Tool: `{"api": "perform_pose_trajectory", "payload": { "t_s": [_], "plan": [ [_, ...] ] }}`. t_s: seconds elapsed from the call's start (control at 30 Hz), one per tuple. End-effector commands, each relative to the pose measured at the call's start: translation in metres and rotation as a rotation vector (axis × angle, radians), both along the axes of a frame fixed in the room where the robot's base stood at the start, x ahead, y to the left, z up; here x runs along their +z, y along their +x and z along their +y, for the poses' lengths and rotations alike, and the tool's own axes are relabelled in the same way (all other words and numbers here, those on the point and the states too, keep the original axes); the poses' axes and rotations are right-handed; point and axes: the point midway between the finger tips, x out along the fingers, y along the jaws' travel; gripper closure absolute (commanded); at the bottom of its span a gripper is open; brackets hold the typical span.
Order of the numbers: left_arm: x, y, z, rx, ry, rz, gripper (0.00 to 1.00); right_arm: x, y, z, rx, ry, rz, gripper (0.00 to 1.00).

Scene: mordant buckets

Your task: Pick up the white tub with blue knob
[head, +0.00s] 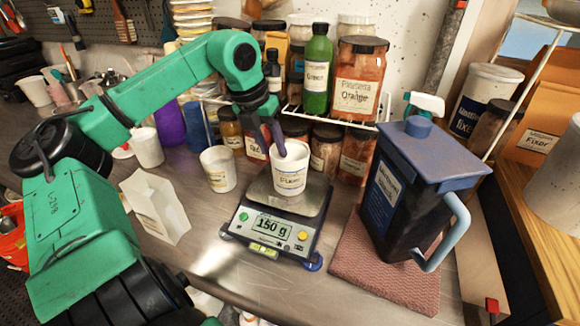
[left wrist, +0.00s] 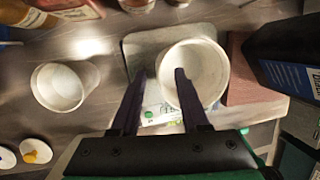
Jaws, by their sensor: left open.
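A white tub (head: 289,168) with a dark-lettered label stands upright on a digital scale (head: 275,224) reading 150 g. I see no clear blue knob on it. My left gripper (head: 268,142) is at the tub, pointing down, open, with nothing gripped. In the left wrist view, the tub's round open mouth (left wrist: 203,75) shows between and right of the fingers (left wrist: 159,78). One finger overlaps the mouth and the other is outside the left rim. Whether either finger touches the tub I cannot tell. My right gripper is out of view.
Another white cup (head: 218,169) stands left of the scale, with an open white carton (head: 155,205) further left. A dark jug with a blue lid (head: 428,150) stands on a reddish mat (head: 385,270) at right. Jars and a green bottle (head: 318,72) crowd behind.

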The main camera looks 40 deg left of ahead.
Motion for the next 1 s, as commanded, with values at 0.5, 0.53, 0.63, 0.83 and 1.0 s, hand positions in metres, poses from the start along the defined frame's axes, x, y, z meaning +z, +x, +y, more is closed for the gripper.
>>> {"api": "perform_pose_trajectory", "payload": {
  "t_s": [0.5,0.53,0.63,0.83,1.0],
  "plan": [
    [-0.0122,0.0037,-0.0003,0.001,0.002,0.0,1.0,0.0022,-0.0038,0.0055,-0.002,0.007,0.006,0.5],
    [-0.0121,0.0037,-0.0003,0.001,0.002,0.0,1.0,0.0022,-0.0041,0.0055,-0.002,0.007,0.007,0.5],
    [-0.0119,0.0037,-0.0002,0.0,0.001,-0.001,1.0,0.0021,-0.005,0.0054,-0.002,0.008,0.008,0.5],
    [-0.0116,0.0037,-0.0002,0.0,0.001,-0.001,1.0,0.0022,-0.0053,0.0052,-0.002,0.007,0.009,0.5],
    [-0.0116,0.0038,-0.0003,0.0,0.001,-0.001,1.0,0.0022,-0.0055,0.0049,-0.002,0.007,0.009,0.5]
  ]
}}
